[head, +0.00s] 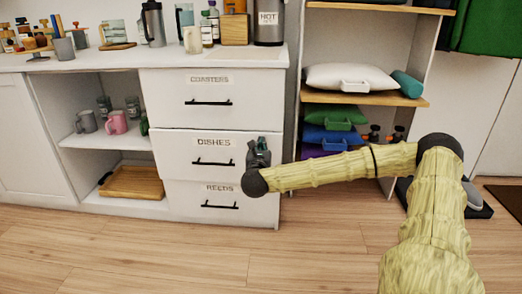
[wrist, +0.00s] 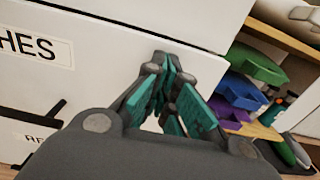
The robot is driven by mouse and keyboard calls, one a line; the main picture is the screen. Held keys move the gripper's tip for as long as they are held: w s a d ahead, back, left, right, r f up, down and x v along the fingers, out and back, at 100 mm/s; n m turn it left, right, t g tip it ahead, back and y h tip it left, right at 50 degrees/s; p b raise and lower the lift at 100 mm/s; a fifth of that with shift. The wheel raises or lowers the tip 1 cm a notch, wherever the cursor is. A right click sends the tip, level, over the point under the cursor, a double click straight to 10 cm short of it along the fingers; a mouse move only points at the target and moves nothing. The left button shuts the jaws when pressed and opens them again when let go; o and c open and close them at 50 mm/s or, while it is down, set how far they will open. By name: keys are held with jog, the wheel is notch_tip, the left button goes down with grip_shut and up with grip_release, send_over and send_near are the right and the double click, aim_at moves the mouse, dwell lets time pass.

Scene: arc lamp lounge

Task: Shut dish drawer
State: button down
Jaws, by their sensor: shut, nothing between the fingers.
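The white dish drawer (head: 180,150), labelled DISHES, is the middle of three stacked drawers and has a black bar handle (head: 213,162). Its front looks about flush with the drawers above and below; I cannot tell if a small gap is left. In the wrist view the dish drawer front (wrist: 105,60) fills the left and middle, with a dark seam along its top edge. My gripper (head: 258,143) is at the right part of this front, right of the handle. In the wrist view my gripper (wrist: 165,62) is shut and empty, its tips at or very near the front; contact is unclear.
The COASTERS drawer (head: 212,108) is above and the bottom drawer (head: 195,205) below, both apparently shut. Open shelves (head: 75,140) with mugs and a wooden tray (head: 133,183) are left. A shelf unit (head: 365,98) with cushions and bins stands right. The wooden floor (head: 150,250) in front is clear.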

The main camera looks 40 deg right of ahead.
jog(key=shift+w+d, duration=0.1)
jog(key=shift+x, duration=1.2)
jog(key=shift+d+r, duration=0.1)
jog(key=shift+r, duration=0.15)
jog(key=p+v, duration=0.3)
jog(key=v, duration=1.1)
jog(key=shift+a+f, duration=0.25)
